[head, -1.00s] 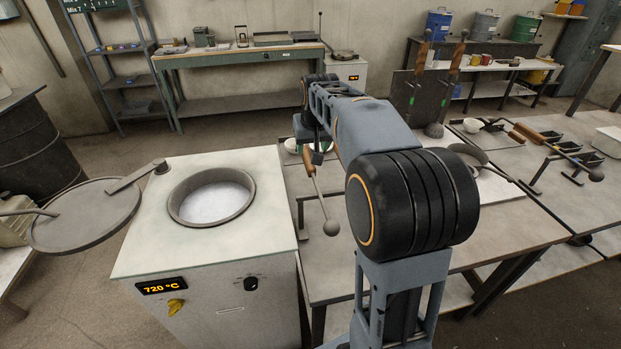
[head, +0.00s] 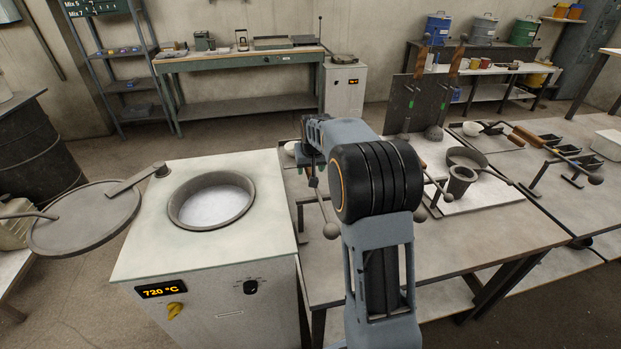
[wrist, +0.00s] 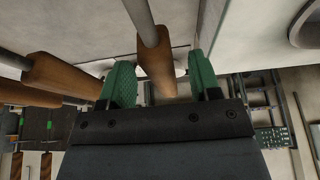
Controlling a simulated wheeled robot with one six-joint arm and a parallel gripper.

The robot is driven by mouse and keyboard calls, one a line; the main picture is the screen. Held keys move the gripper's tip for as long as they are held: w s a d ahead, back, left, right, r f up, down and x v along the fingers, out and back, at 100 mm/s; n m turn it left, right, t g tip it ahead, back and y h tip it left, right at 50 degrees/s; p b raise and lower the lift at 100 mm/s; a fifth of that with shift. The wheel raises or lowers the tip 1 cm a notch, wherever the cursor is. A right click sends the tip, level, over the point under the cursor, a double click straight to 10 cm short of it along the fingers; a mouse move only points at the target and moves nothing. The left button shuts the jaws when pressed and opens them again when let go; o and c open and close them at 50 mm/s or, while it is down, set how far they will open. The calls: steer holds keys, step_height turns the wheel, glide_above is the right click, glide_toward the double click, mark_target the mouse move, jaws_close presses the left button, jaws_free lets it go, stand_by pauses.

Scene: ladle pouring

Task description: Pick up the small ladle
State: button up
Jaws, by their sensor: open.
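A ladle with a thin shaft and a small round bowl (head: 331,230) rests beside the furnace, at the left end of the work table. Its wooden handle is hidden behind my arm in the head view. In the wrist view a wooden handle (wrist: 155,68) on a grey shaft lies between the green fingers of my gripper (wrist: 160,62). The gripper is open, with a gap visible on each side of the handle. More wooden handles (wrist: 62,76) show at the left of the wrist view. Several ladles are in view; their sizes are hard to compare.
The furnace (head: 130,250) with its open round mouth stands left of the ladle. A second ladle bowl (head: 419,214) and a dark crucible-like cup (head: 460,184) are to the right. Two ladles hang on a dark upright panel (head: 404,100).

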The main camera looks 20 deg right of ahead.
steer(key=shift+x, duration=1.2)
jaws_close()
steer(key=shift+r, duration=0.1)
